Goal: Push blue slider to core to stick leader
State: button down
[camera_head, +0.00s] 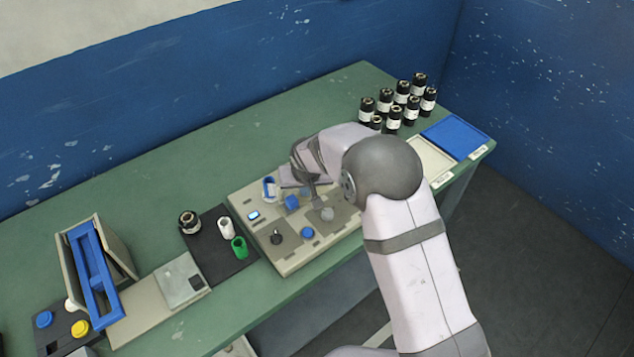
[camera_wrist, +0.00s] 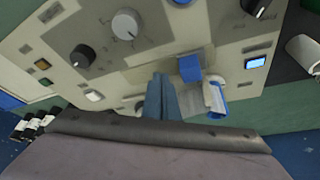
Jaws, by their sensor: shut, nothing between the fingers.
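The blue slider (camera_head: 292,202) is a small block on the beige machine panel (camera_head: 262,208). In the wrist view the slider (camera_wrist: 190,67) sits just right of my gripper's fingertips; I cannot tell whether they touch. The core (camera_head: 269,187) is a white cylinder with blue on it, behind and left of the slider in the head view. In the wrist view the core (camera_wrist: 214,97) is next to the slider, on its right and lower side. My gripper (camera_wrist: 162,88) is shut and empty, its fingers together over the panel. My arm hides part of the panel in the head view.
The panel carries a dial (camera_wrist: 125,24), a black knob (camera_wrist: 82,56), blue buttons and a small lit display (camera_wrist: 255,62). White and green rolls (camera_head: 239,246) stand on a dark mat to the left. Several black-and-white rolls (camera_head: 394,118) stand at the back right.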

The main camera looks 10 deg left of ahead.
notch_tip(320, 180, up, 8)
jog(key=p, duration=0.4)
jog(key=shift+f+p, duration=0.2)
jog(key=shift+p, duration=0.1)
dwell(0.4)
jog(key=s+d+f+n+g, duration=0.1)
jog(key=s+d+f, duration=0.1)
jog(key=s, duration=0.2)
jog(key=s+d+f+n+g+h, duration=0.1)
jog(key=s+d+f, duration=0.1)
jog(key=s, duration=0.2)
jog(key=s+d+f+n+g, duration=0.1)
jog(key=s+d+f+g, duration=0.1)
jog(key=s+f, duration=0.1)
jog(key=shift+s+d+h, duration=0.25)
jog(key=shift+s+h, duration=0.15)
jog(key=shift+s, duration=0.35)
jog(key=s+d+r+m+g, duration=0.2)
jog(key=s+d+r, duration=0.2)
jog(key=s+d, duration=0.5)
jog(key=s+d+r+m+g, duration=0.1)
jog(key=s+d+r, duration=0.2)
jog(key=s+d, duration=0.55)
jog(key=d+r+m+t, duration=0.1)
jog(key=r+m, duration=0.1)
jog(key=r, duration=0.1)
jog(key=w+d+r+m+t, duration=0.1)
jog(key=r, duration=0.1)
jog(key=shift+d+r+t+y, duration=0.15)
jog(key=shift+d+t+y, duration=0.15)
